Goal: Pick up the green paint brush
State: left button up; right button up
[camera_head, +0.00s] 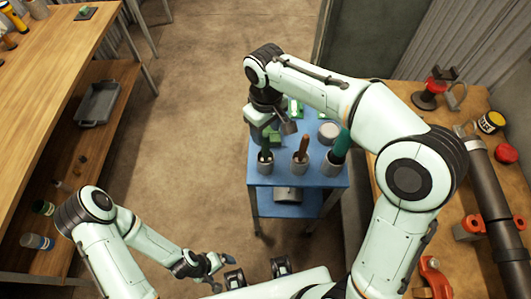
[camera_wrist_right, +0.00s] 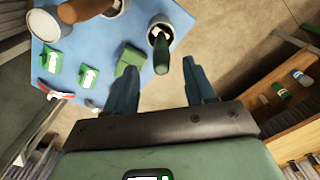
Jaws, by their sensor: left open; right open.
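A dark green handle (camera_head: 265,142), apparently the green paint brush, stands in a small cup (camera_head: 265,168) at the left of the blue cart. In the right wrist view the green handle (camera_wrist_right: 161,53) points toward my open right gripper (camera_wrist_right: 157,75). Its end appears between the fingertips in the picture; I cannot tell whether they touch. In the head view my right gripper (camera_head: 266,122) is over the cart, partly hidden by its arm. My left gripper (camera_head: 219,271) is low in front, away from the cart, and looks open and empty.
The blue cart (camera_head: 318,176) also holds a brown handle (camera_head: 304,144) and a larger green handle (camera_head: 341,143) in cups, plus a round tin (camera_head: 328,131). A wooden bench (camera_head: 50,62) stands left; a wooden table (camera_head: 392,187) with pipes stands right. Open floor (camera_head: 190,130) lies left of the cart.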

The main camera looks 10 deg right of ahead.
send_over(266, 153)
jog(key=shift+w+d+f+b, duration=0.15)
jog(key=shift+w+f, duration=0.1)
jog(key=shift+f, duration=1.1)
jog(key=shift+w+a+f+b, duration=0.1)
jog(key=shift+w+f+b, duration=0.1)
jog(key=shift+f, duration=1.15)
grip_shut()
